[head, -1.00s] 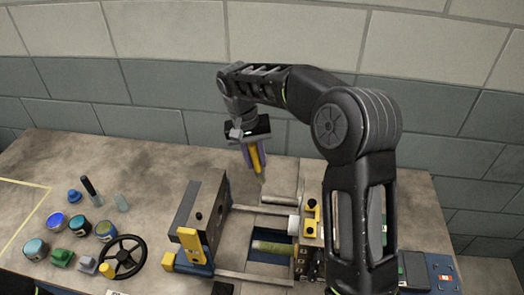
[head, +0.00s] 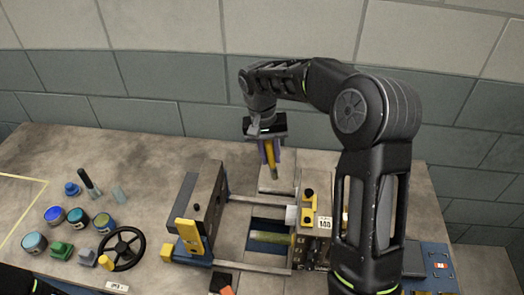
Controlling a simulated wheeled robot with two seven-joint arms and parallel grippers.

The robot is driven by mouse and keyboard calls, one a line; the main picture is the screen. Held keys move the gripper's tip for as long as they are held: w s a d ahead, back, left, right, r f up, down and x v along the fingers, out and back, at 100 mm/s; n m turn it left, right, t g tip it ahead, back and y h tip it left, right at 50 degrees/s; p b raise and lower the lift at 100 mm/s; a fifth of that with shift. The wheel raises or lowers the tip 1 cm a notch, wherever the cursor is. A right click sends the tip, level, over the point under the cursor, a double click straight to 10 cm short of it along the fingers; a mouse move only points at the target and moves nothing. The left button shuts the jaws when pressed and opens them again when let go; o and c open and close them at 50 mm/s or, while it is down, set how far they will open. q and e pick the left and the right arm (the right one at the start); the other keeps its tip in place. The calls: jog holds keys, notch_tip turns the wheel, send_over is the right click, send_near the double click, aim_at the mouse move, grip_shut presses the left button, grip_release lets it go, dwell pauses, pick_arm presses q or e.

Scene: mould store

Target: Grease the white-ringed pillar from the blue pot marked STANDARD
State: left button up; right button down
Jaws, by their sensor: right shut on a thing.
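My right gripper (head: 269,146) is shut on a yellow-handled brush (head: 270,160). The brush points down over the back of the press, its tip apparently clear of the rods. A back pillar (head: 258,208) runs between the two plates; a white ring-like piece (head: 291,215) sits at its right end. A front pillar (head: 252,268) shows no white ring. Several pots stand at the left: a bright blue one (head: 54,216), a teal one (head: 77,222), a blue-and-olive one (head: 104,222) and a pale teal one (head: 34,243). Their markings are unreadable. My left gripper is out of view.
The press has a dark left plate (head: 208,195), a yellow lever (head: 190,235) and a right plate with a 100 tag (head: 325,223). A black handwheel (head: 122,248) lies near the pots.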

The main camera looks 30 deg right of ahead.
jog(key=s+d+f+b, duration=0.3)
jog(key=d+f, duration=0.1)
jog(key=w+a+r+p, duration=0.4)
jog(key=w+a, duration=0.1)
jog(key=a, duration=0.1)
jog(key=shift+a, duration=0.35)
dwell(0.3)
